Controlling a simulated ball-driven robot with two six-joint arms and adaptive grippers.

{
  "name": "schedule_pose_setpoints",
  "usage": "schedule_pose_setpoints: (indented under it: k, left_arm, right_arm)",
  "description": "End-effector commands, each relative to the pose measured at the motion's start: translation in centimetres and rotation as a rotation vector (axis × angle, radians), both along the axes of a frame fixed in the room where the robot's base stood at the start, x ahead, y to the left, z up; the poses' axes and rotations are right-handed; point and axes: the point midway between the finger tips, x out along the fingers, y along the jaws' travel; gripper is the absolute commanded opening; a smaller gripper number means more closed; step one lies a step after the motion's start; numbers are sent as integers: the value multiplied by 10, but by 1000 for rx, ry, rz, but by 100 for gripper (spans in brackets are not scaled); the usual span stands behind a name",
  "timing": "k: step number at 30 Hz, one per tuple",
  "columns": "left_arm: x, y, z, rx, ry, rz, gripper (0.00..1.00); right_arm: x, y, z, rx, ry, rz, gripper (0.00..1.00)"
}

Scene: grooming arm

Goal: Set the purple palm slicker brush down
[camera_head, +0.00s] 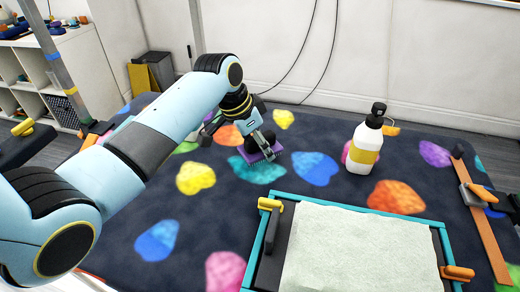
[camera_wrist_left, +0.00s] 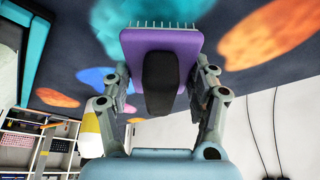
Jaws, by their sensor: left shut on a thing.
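The purple palm slicker brush (camera_head: 262,153) has a flat purple pad, fine metal bristles and a dark grip. My left gripper (camera_head: 259,139) is shut on it, just over a teal patch of the dark spotted mat (camera_head: 210,150). In the left wrist view, the purple pad (camera_wrist_left: 132,45) and its black grip sit between the two fingers (camera_wrist_left: 160,85), with the bristles along the pad's far side. From these views I cannot tell whether the bristles touch the mat. My right gripper is not in view.
A teal-framed tray (camera_head: 269,240) with a pale pad fills the front right. A long orange strip (camera_head: 482,225) and tools lie at the right edge. The mat left of the tray is clear.

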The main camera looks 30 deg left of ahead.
Motion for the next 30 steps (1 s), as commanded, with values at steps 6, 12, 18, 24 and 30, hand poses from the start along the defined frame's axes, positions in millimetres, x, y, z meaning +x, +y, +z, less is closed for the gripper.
schedule_pose_setpoints:
  k: [6,12,18,24,30]
  left_arm:
    - [0,0,-18,1,-2,-1,34]
    - [0,0,-19,1,-1,-1,34]
    - [0,0,-21,1,1,-1,78]
    - [0,0,-20,0,0,-1,83]
    - [-1,1,-14,2,-1,0,83]
  right_arm:
    - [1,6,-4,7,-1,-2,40]
    - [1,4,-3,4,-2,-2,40]
    - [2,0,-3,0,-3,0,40]
    - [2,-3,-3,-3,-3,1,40]
    - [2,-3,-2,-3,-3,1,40]
